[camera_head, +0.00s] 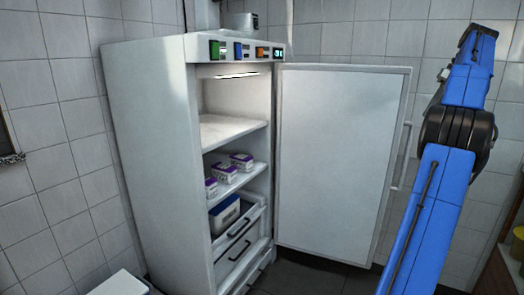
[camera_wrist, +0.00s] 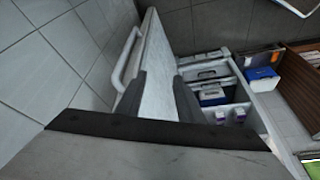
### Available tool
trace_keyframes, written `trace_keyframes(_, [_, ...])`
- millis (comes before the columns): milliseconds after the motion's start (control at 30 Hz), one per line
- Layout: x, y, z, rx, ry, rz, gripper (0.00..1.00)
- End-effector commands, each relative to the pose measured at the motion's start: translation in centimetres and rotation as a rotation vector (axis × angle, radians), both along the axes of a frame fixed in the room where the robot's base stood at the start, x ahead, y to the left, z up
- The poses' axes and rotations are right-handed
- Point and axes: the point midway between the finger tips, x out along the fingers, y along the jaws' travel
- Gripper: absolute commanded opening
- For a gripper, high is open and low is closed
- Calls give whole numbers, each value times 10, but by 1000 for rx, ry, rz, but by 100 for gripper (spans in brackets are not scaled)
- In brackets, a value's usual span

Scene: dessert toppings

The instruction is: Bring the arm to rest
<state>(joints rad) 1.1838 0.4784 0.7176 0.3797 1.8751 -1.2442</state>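My blue arm (camera_head: 440,200) rises along the right side of the head view, with a black joint partway up. Its upper end reaches near the top edge, and the gripper cannot be made out there. In the wrist view, the two dark fingers of my gripper (camera_wrist: 158,95) stand apart. The white cabinet door (camera_wrist: 157,62) shows between and beyond them, and nothing is seen gripped. The door handle (camera_wrist: 126,58) is to the left of the fingers. The gap between fingers and door is hard to judge.
A white refrigerator cabinet (camera_head: 155,150) stands with its door (camera_head: 340,150) swung open to the right, beside my arm. Inside are several small purple-and-white boxes (camera_head: 242,161), a blue-and-white box (camera_head: 224,214) and drawers. Tiled walls stand behind. A wooden unit (camera_head: 498,270) is at the lower right.

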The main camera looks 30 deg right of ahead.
Motion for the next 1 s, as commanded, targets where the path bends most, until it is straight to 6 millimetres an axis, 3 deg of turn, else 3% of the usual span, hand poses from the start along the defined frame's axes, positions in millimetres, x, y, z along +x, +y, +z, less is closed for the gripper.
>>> trace_keyframes(200, [55, 93, 10, 4, 22, -35, 34])
trace_keyframes(500, [93, 227, 3, 2, 47, -91, 34])
trace_keyframes(767, [94, 341, -20, -8, 56, -130, 34])
trace_keyframes(1000, [71, 439, -55, -20, 54, -158, 34])
